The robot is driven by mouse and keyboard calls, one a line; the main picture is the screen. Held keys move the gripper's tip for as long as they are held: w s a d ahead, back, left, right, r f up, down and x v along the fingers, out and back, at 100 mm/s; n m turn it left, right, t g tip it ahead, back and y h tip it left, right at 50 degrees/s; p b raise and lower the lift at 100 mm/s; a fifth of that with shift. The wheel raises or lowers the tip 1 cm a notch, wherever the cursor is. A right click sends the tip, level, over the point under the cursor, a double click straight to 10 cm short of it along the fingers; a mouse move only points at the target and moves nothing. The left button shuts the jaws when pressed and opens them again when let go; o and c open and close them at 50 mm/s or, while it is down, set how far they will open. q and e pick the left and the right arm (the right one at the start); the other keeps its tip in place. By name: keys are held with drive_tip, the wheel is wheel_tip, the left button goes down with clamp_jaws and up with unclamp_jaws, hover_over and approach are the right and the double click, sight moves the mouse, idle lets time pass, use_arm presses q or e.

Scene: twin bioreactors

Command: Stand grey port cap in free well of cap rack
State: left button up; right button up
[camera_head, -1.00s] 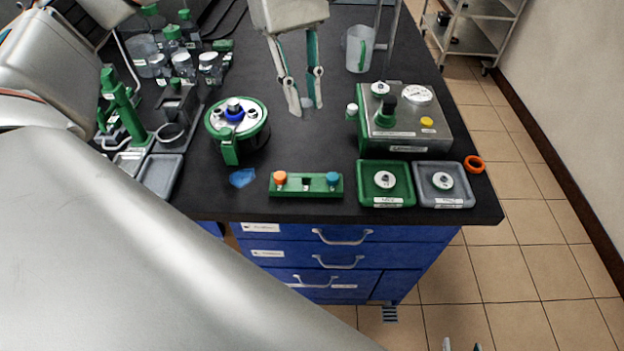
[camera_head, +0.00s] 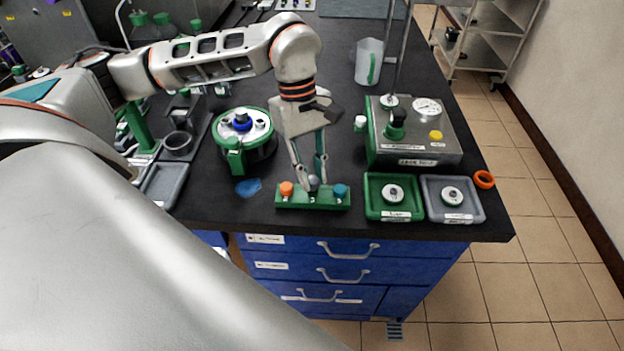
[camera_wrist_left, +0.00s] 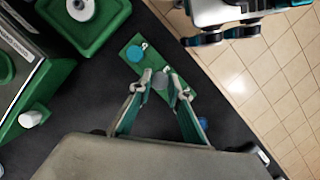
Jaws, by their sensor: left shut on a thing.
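The green cap rack (camera_head: 313,203) lies near the front edge of the bench. An orange cap (camera_head: 286,188) stands in its left well and a blue cap (camera_head: 340,190) in its right well. My left gripper (camera_head: 312,187) points down over the middle of the rack, shut on the grey port cap (camera_head: 314,182). The cap also shows between the fingertips in the left wrist view (camera_wrist_left: 160,80). The cap and fingers hide the middle well, and I cannot tell whether the cap is seated. My right gripper (camera_wrist_left: 222,36) appears in the left wrist view, its jaw state unclear.
A green tray (camera_head: 393,215) and a grey tray (camera_head: 455,214) sit right of the rack. A round green-and-white vessel (camera_head: 258,150) stands behind left. A blue patch (camera_head: 248,187) lies beside the rack. A steel box (camera_head: 415,150) stands behind the trays.

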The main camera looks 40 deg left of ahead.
use_arm(q)
drive_tip(key=shift+f, duration=1.15)
drive_tip(key=shift+f, duration=0.1)
drive_tip(key=o, duration=0.8)
drive_tip(key=shift+c, duration=0.2)
drive_tip(key=shift+w+r, duration=0.1)
drive_tip(key=shift+r, duration=0.35)
drive_tip(key=v, duration=1.1)
drive_tip(key=shift+r+p, duration=0.2)
drive_tip(key=shift+p, duration=0.1)
